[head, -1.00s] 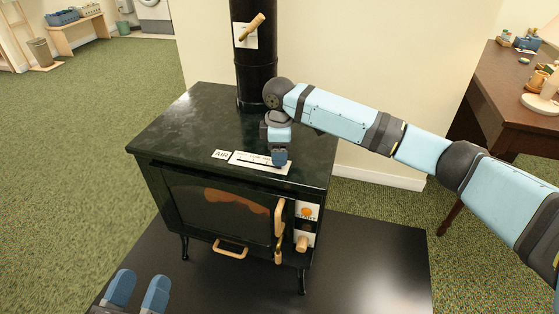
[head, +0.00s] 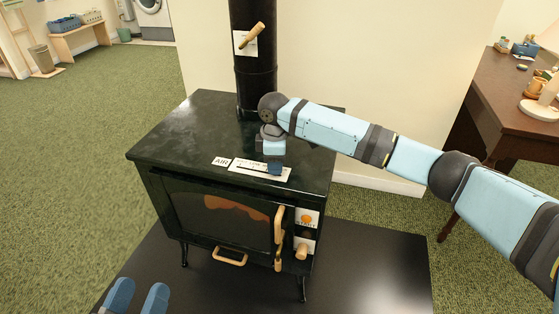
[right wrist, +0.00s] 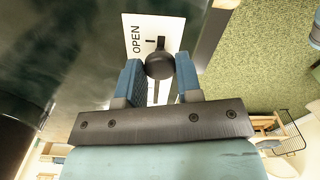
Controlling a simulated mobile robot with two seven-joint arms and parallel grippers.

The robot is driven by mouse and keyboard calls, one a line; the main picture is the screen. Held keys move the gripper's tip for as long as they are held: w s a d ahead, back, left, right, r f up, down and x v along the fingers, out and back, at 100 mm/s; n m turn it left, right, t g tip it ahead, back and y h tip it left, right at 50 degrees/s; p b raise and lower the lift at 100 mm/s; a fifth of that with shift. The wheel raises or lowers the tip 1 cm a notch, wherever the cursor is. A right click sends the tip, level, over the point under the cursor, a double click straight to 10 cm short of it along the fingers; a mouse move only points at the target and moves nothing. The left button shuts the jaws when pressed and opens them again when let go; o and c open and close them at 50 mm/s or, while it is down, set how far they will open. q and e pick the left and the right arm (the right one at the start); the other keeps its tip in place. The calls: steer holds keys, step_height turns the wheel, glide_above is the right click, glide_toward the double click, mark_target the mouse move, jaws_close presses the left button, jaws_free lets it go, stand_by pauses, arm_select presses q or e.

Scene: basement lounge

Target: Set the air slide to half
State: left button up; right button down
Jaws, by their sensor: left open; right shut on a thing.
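The air slide is on the top front edge of the black stove, with a white scale plate (head: 246,167) beside an "AIR" label (head: 221,161). My right gripper (head: 274,168) is at the right part of this plate, and hides the knob there. In the right wrist view the dark round knob (right wrist: 159,65) sits between the two blue fingers, and my right gripper (right wrist: 160,75) is shut on it. The word "OPEN" (right wrist: 136,40) shows on the plate near the knob. My left gripper (head: 138,298) is open and empty at the lower left, apart from the stove.
The stove door (head: 222,217) has a wooden handle (head: 279,236). A plate with a wooden knob (head: 302,251) is on the front right. A wooden damper handle (head: 251,36) is on the flue pipe (head: 255,80). A desk (head: 495,100) stands at right.

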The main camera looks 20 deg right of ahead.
steer(key=shift+w+a+r+p, duration=0.1)
steer(key=shift+w+a+p, duration=0.25)
steer(key=shift+a, duration=0.2)
steer(key=shift+w+a+r+p, duration=0.1)
steer(key=shift+w+a+p, duration=0.25)
steer(key=shift+a, duration=0.2)
steer(key=shift+w+a+f, duration=0.1)
steer(key=shift+w+f, duration=0.05)
arm_select(q)
steer(key=shift+g+y, duration=0.8)
steer(key=shift+g, duration=0.1)
steer(key=f, duration=0.2)
steer(key=a+f, duration=0.1)
steer(key=f, duration=0.1)
steer(key=shift+a, duration=0.1)
steer(key=shift+r, duration=0.1)
arm_select(e)
steer(key=c, duration=0.8)
jaws_free()
steer(key=shift+r, duration=0.3)
arm_select(q)
steer(key=s+a+f+g+y+p, duration=0.2)
steer(key=a+f+g+p, duration=0.1)
steer(key=f, duration=0.4)
steer(key=shift+a+g+y+p, duration=0.2)
steer(key=shift+g+y+p, duration=0.1)
steer(key=shift+p, duration=0.1)
arm_select(e)
step_height(320, 180, up, 13)
steer(key=shift+r, duration=0.1)
